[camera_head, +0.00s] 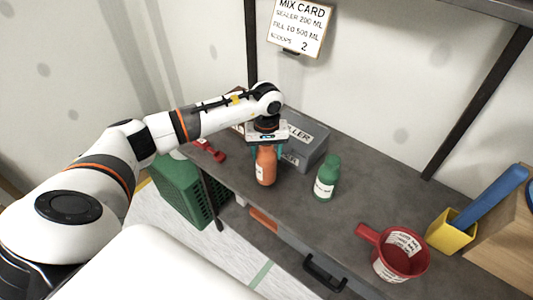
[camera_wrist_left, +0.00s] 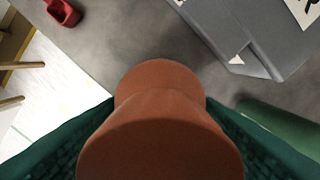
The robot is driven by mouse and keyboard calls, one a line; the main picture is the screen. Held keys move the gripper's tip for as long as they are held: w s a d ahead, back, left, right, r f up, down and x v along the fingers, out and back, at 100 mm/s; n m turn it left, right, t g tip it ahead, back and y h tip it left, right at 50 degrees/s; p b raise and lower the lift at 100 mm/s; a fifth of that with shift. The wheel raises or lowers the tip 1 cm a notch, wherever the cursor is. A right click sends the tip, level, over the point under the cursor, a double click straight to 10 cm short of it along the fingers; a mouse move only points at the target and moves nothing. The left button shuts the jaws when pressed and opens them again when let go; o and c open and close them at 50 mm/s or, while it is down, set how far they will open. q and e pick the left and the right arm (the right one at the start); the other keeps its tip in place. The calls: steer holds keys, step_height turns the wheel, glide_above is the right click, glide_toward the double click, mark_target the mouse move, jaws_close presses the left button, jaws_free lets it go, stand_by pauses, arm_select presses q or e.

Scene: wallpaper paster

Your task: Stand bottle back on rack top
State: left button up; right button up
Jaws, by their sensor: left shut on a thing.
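An orange-brown bottle (camera_head: 265,168) is upright at the middle of the grey rack top (camera_head: 345,205), in front of a grey box. My left gripper (camera_head: 267,149) comes down from above and is shut on the bottle's upper part. In the left wrist view the bottle (camera_wrist_left: 160,125) fills the lower middle, with the dark green fingers (camera_wrist_left: 160,150) on either side of it. The bottle's base is at or just above the surface; I cannot tell whether it touches. My right gripper is not in view.
A green bottle (camera_head: 327,178) stands close on the right. The grey box (camera_head: 304,140) is behind, and a red item (camera_head: 209,150) lies left. A red measuring cup (camera_head: 401,256) and yellow holder (camera_head: 451,230) are at the right. A green crate (camera_head: 182,190) is beside the front edge.

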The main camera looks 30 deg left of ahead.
arm_select(q)
steer(key=shift+f, duration=0.9)
steer(key=o, duration=0.9)
steer(key=shift+f, duration=0.1)
steer(key=o, duration=0.5)
steer(key=shift+r, duration=0.35)
step_height(320, 180, up, 10)
steer(key=b, duration=0.3)
steer(key=shift+r, duration=0.2)
steer(key=shift+s+r+b, duration=0.1)
steer(key=shift+r+b, duration=0.2)
steer(key=shift+r, duration=0.4)
